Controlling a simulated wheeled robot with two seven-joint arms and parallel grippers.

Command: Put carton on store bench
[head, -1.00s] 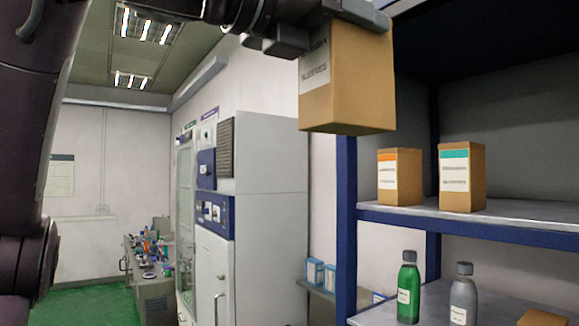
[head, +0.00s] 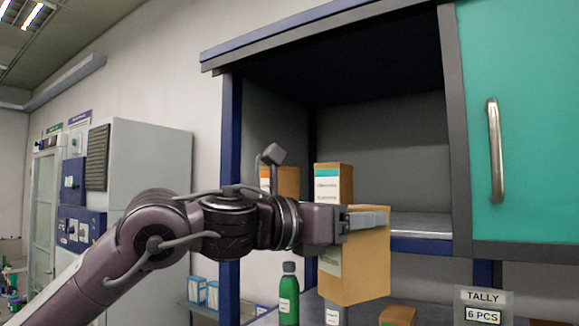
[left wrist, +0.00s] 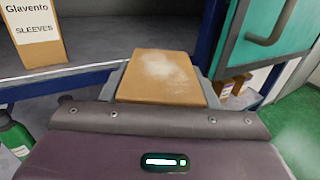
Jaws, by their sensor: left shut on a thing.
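My left gripper (head: 362,220) is shut on a brown carton (head: 356,262), holding it upright in front of the shelf unit. In the left wrist view the carton's top (left wrist: 160,76) shows between the two fingers. The carton's label is mostly turned aside in the head view. Behind it, the upper shelf (head: 420,226) holds a carton with a teal label band (head: 333,181) and one with an orange band (head: 286,180). The held carton's bottom is lower than the upper shelf's front edge. My right gripper is not in view. I cannot make out which surface is the store bench.
A green bottle (head: 289,297) and a grey bottle (head: 333,314) stand on the lower shelf, close to the held carton. Another carton (head: 397,315) is low down. The upper shelf's right part is clear.

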